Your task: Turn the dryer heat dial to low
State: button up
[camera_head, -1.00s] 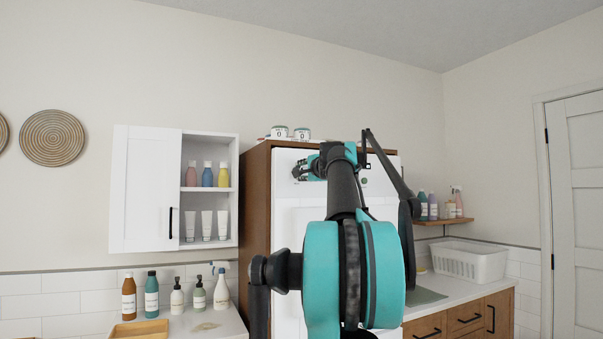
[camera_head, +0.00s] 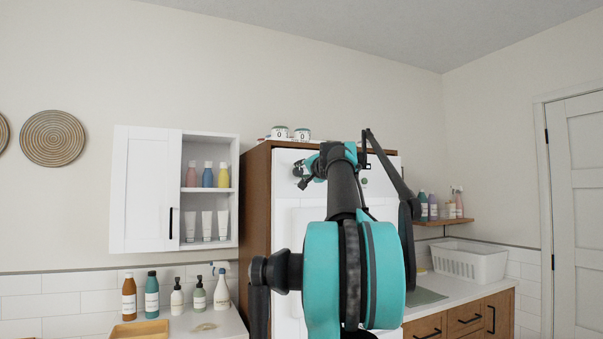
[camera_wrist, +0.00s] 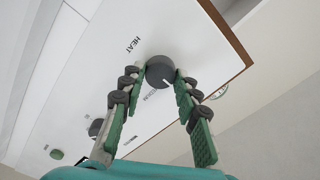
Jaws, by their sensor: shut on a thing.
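The heat dial (camera_wrist: 159,68) is a dark grey round knob on the white dryer panel, beside the printed word HEAT. In the wrist view my gripper (camera_wrist: 160,77) has one fingertip on each side of the dial and is shut on it. A pale pointer mark shows near the dial's lower edge. In the head view my gripper (camera_head: 304,176) is at the upper front of the white dryer (camera_head: 285,222), and my arm hides much of the dryer.
A second dark knob (camera_wrist: 96,128) and a green button (camera_wrist: 56,155) sit farther along the panel. The dryer stands in a wooden surround (camera_head: 257,195). An open white cabinet (camera_head: 212,188) is at left; a white basket (camera_head: 468,262) stands on the right counter.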

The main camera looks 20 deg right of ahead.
jog(key=o, duration=1.2)
jog(key=shift+c, duration=0.2)
jog(key=s, duration=1.2)
jog(key=shift+d, duration=0.25)
jog(key=shift+f, duration=0.1)
